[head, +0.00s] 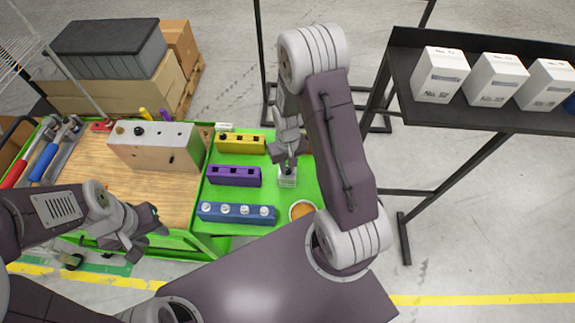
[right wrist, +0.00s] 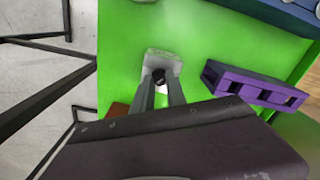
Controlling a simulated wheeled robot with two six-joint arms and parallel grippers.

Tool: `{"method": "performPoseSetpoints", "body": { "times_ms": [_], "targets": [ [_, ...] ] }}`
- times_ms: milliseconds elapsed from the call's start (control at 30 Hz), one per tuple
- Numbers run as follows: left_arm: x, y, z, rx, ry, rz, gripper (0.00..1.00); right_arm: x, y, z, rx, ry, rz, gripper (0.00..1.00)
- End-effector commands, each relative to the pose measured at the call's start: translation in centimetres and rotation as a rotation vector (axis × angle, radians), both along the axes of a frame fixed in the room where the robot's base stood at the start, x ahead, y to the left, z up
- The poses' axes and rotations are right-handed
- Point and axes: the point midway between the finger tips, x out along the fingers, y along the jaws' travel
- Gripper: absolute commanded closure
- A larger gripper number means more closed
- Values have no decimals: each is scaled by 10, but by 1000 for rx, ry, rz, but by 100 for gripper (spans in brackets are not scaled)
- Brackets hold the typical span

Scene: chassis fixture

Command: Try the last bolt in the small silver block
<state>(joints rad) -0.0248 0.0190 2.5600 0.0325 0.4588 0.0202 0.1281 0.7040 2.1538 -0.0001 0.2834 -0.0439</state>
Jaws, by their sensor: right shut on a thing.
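The small silver block (head: 287,182) sits on the green surface right of the purple block; it also shows in the right wrist view (right wrist: 163,56). My right gripper (head: 288,166) points down right over it. In the right wrist view its fingers (right wrist: 160,82) are shut on a dark-topped bolt (right wrist: 158,75) at the block's near edge. The bolt's lower end is hidden, so I cannot tell whether it is in a hole. My left gripper (head: 148,222) hangs at the front edge of the wooden board, away from the blocks; its jaw opening is unclear.
Blue block (head: 235,218) with several silver bolts, purple block (head: 234,182) and yellow block (head: 240,147) with dark holes stand left of the right gripper. A larger silver block (head: 152,157) is on the wooden board. A round container (head: 302,209) stands near the front right.

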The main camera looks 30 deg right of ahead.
Motion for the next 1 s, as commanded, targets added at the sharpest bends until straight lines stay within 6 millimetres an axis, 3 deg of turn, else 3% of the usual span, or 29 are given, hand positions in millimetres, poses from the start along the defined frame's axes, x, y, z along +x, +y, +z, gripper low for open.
{"method": "performPoseSetpoints", "body": {
  "times_ms": [200,233,300,333,667,1000],
  "targets": [
    [0,0,0,0,0,0,64,0,0,0,0,0,0,100],
    [0,0,0,0,0,0,64,0,0,0,0,0,0,80],
    [0,0,0,0,0,0,64,0,0,0,0,0,0,61],
    [0,0,0,0,0,0,64,0,0,0,0,0,0,57],
    [0,0,2,0,0,0,64,0,0,2,0,0,0,57],
    [0,0,40,0,0,0,64,0,0,42,0,1,0,57]
  ]
}}
